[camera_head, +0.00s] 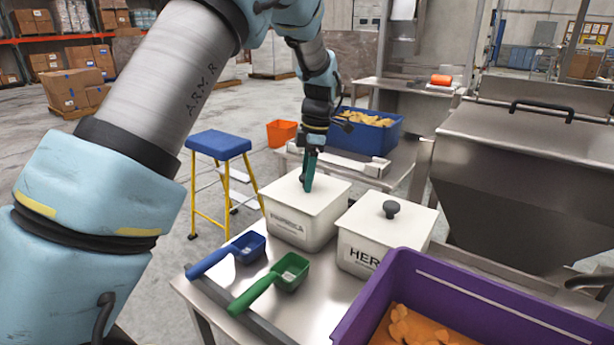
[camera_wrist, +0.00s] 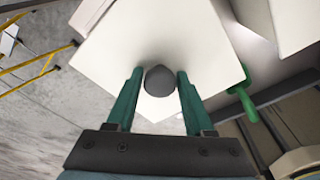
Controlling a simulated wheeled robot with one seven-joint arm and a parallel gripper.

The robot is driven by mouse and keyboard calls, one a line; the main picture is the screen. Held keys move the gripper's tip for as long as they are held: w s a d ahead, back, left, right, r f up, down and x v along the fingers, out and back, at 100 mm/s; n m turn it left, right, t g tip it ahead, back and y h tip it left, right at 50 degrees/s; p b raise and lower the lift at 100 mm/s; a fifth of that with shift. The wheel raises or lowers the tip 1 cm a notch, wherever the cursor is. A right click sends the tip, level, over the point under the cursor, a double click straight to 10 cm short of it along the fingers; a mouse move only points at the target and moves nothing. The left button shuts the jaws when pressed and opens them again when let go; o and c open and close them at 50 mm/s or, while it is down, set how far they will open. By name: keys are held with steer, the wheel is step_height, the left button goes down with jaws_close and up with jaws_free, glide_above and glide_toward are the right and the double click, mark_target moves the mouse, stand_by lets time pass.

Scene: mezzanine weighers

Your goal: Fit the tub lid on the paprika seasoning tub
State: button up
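The paprika tub (camera_head: 293,232) is a white tub with a partly hidden dark label, standing on the metal table. A flat white square lid (camera_head: 318,202) lies over its top and looks level; I cannot tell whether it is fully seated. My gripper (camera_head: 307,184) points down at the lid's middle. In the wrist view, its green fingers (camera_wrist: 161,76) stand on either side of the lid's dark grey knob (camera_wrist: 160,81), with a small gap showing on each side. The knob is hidden behind the fingers in the head view.
A lidded tub marked HER (camera_head: 362,252) stands close on the right. Blue (camera_head: 249,246) and green (camera_head: 291,271) scoops lie in front. A purple crate (camera_head: 500,301) fills the front right. A blue bin (camera_head: 376,138) of yellow pieces stands behind.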

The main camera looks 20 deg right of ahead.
mark_target(314, 187)
steer(key=o, duration=0.3)
step_height(314, 187, up, 12)
steer(key=d+b, duration=0.1)
steer(key=shift+s+d+b, duration=0.25)
steer(key=shift+d+b, duration=0.1)
steer(key=w+a+f+m+h, duration=0.1)
steer(key=a+f+m, duration=0.25)
steer(key=a, duration=0.75)
steer(key=w+a+f+m+h, duration=0.15)
steer(key=a+m, duration=0.25)
steer(key=a, duration=0.7)
steer(key=s+a+f+m, duration=0.3)
steer(key=s+a, duration=0.3)
steer(key=a, duration=0.2)
steer(key=s+a+f+m+t, duration=0.1)
steer(key=s+a+f+m, duration=0.3)
steer(key=s+a, duration=0.3)
steer(key=shift+a+f+m, duration=0.15)
steer(key=shift+a+m, duration=0.55)
steer(key=shift+m, duration=0.15)
steer(key=shift+y, duration=0.25)
